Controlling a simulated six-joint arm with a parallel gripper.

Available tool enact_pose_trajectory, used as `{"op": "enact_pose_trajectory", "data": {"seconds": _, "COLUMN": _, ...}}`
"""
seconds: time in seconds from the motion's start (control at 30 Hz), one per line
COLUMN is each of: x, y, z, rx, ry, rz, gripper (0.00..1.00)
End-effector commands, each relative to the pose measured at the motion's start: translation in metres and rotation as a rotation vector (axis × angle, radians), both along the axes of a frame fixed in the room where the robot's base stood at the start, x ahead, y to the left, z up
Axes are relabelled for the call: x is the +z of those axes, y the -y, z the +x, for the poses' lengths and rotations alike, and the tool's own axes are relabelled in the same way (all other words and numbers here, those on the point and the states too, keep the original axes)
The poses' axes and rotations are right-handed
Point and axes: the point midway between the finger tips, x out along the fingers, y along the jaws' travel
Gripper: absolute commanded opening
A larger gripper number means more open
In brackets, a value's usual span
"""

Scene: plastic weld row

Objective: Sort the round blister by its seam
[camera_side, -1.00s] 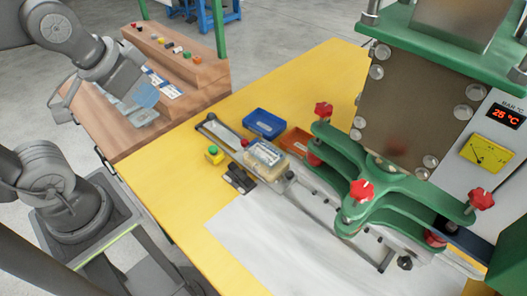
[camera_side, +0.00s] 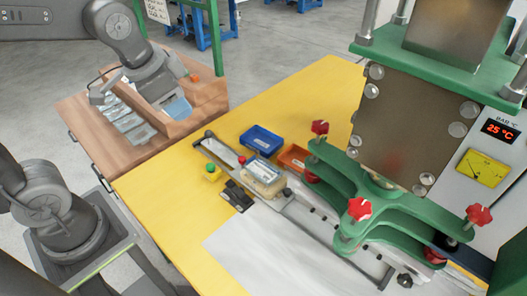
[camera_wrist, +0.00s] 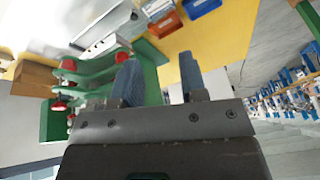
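A clear package with a pale, cream lower part (camera_side: 263,180) sits on the metal slide (camera_side: 222,152) in front of the press; I cannot tell if it is the round blister, and its seam is too small to read. A blue tray (camera_side: 262,139) and an orange tray (camera_side: 293,158) lie beyond the slide; the wrist view also shows the blue tray (camera_wrist: 200,6) and the orange tray (camera_wrist: 166,26). My gripper (camera_wrist: 160,80) is open, its two blue fingers apart with nothing between them.
Several clear packs (camera_side: 122,118) lie on the wooden bench (camera_side: 85,140) beside a wooden box (camera_side: 205,95). The green press (camera_side: 360,225) with red knobs fills the right. The yellow tabletop (camera_side: 300,95) is clear behind the trays.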

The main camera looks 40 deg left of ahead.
Motion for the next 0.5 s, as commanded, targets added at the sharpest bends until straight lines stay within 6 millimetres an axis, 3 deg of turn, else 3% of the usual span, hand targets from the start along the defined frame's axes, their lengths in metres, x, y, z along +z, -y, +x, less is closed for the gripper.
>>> {"op": "enact_pose_trajectory", "data": {"seconds": 0.03, "x": -0.007, "y": 0.003, "z": 0.017, "rx": -0.075, "ry": -0.034, "rz": 0.027, "gripper": 0.44}}
{"op": "enact_pose_trajectory", "data": {"seconds": 0.27, "x": -0.048, "y": 0.014, "z": 0.086, "rx": -0.432, "ry": -0.144, "rz": 0.132, "gripper": 0.66}}
{"op": "enact_pose_trajectory", "data": {"seconds": 0.4, "x": -0.087, "y": 0.023, "z": 0.124, "rx": -0.656, "ry": -0.206, "rz": 0.18, "gripper": 0.79}}
{"op": "enact_pose_trajectory", "data": {"seconds": 0.5, "x": -0.122, "y": 0.03, "z": 0.147, "rx": -0.817, "ry": -0.247, "rz": 0.205, "gripper": 0.79}}
